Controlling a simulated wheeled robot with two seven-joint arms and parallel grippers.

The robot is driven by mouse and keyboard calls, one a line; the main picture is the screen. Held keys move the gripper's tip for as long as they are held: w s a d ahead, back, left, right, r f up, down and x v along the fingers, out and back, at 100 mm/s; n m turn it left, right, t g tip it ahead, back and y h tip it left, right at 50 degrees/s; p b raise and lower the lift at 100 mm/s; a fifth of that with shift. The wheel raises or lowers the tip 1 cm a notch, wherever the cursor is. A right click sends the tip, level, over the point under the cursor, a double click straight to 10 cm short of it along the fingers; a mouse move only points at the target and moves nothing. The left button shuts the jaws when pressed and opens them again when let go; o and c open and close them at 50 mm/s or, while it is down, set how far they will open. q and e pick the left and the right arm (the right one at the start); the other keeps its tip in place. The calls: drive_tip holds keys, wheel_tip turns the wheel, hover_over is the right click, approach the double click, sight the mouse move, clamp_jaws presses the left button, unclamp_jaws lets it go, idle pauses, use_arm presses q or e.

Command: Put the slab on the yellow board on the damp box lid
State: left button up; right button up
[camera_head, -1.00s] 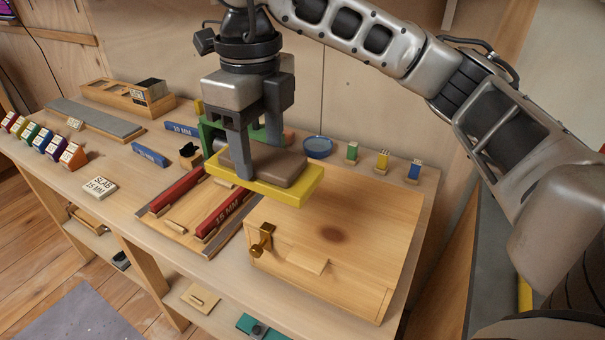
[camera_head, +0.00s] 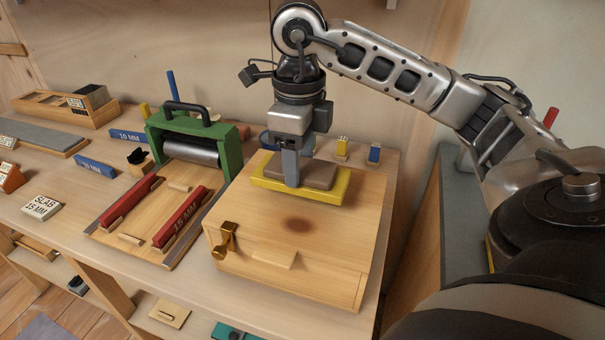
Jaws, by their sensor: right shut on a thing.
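The brown slab (camera_head: 318,175) lies flat on the yellow board (camera_head: 330,195). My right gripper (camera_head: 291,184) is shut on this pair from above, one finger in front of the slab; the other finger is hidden. The pair is over the rear part of the pale wooden damp box lid (camera_head: 335,240), which has a dark round stain in its middle and a brass latch (camera_head: 223,240) at its front left. I cannot tell whether the board touches the lid or hangs just above it. My left gripper is not in view.
A green roller press (camera_head: 190,135) stands left of the box, behind two red rails (camera_head: 180,215). Blue 10 MM strips (camera_head: 95,166) and a SLAB 15 MM card (camera_head: 41,207) lie further left. Small coloured blocks (camera_head: 374,153) and a partly hidden blue dish are behind the box.

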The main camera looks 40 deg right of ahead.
sight(302, 165)
drive_tip(key=f, duration=0.3)
drive_tip(key=shift+d+f, duration=0.3)
drive_tip(key=o, duration=1.4)
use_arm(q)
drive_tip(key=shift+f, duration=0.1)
use_arm(e)
wheel_tip(302, 165, up, 11)
drive_tip(key=p, duration=0.3)
drive_tip(key=shift+a+f, duration=0.1)
drive_tip(key=shift+f, duration=0.05)
drive_tip(key=shift+r+p, duration=0.3)
drive_tip(key=shift+r, duration=0.3)
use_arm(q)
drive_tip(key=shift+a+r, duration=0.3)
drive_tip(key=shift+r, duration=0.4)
use_arm(e)
drive_tip(key=shift+s, duration=0.1)
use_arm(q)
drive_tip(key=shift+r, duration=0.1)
